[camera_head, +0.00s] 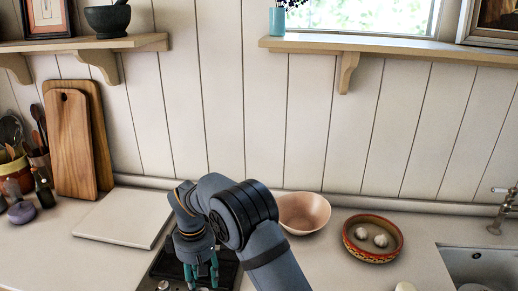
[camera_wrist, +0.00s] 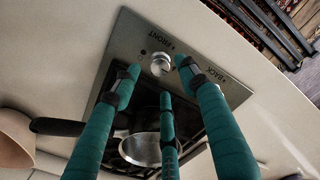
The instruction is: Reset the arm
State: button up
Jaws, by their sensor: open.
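My gripper (camera_head: 202,272) hangs low over the dark stove (camera_head: 168,264) in the head view, with its teal fingers pointing down. In the wrist view my gripper (camera_wrist: 157,82) shows its teal fingers spread apart, with nothing between them. Beyond the fingers is the stove's metal control panel (camera_wrist: 205,72) with a knob (camera_wrist: 160,64) and the words FRONT and BACK. A metal pan (camera_wrist: 142,150) with a dark handle (camera_wrist: 58,127) sits on the stove, partly hidden by the fingers.
A pink bowl (camera_head: 303,212) stands right behind my arm. A patterned dish (camera_head: 372,238) with two pale round items is farther right, before the sink (camera_head: 480,265). A pale board (camera_head: 122,217) lies left of the stove; wooden cutting boards (camera_head: 72,145) lean on the wall.

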aim_at(202, 289)
notch_tip(202, 289, up, 8)
notch_tip(202, 289, down, 12)
jog(key=shift+s, duration=0.1)
jog(key=m, duration=0.2)
jog(key=shift+m, duration=0.3)
jog(key=m, duration=0.2)
jog(key=shift+r+m, duration=0.1)
jog(key=shift+m, duration=0.2)
jog(key=m, duration=0.4)
jog(key=m+p, duration=0.2)
jog(key=m, duration=0.3)
jog(key=shift+r, duration=0.15)
jog(key=m+p, duration=0.1)
jog(key=m, duration=0.2)
jog(key=shift+m+p, duration=0.3)
jog(key=shift+p, duration=0.05)
jog(key=shift+r, duration=0.1)
jog(key=shift+r+b, duration=0.4)
jog(key=shift+r, duration=0.45)
jog(key=shift+r, duration=0.15)
